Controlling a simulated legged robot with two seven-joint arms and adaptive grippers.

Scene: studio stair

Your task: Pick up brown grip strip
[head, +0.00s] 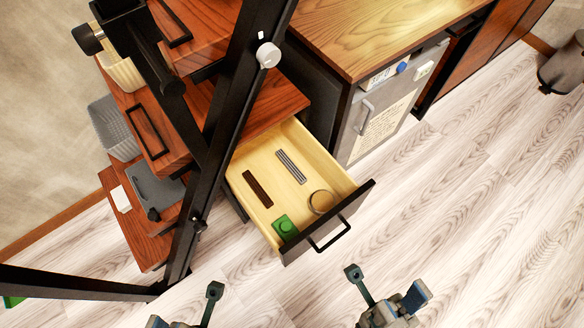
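The brown grip strip (258,188) is a dark brown, ribbed bar lying flat in the open drawer (350,185), on the left side of its pale wooden floor. My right gripper (387,281) is at the bottom of the head view, right of centre, in front of the drawer. Its fingers are apart and nothing is between them. My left gripper (185,306) is at the bottom edge, partly cut off. Its visible fingertips are apart and look empty. Both grippers are clear of the strip.
The drawer also holds a grey ribbed strip (291,167), a ring (321,202) and a green block (286,227). Its front has a black handle (330,235). A black stair beam (222,130) rises just left of the drawer. A grey cabinet (378,115) stands right. Floor in front is clear.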

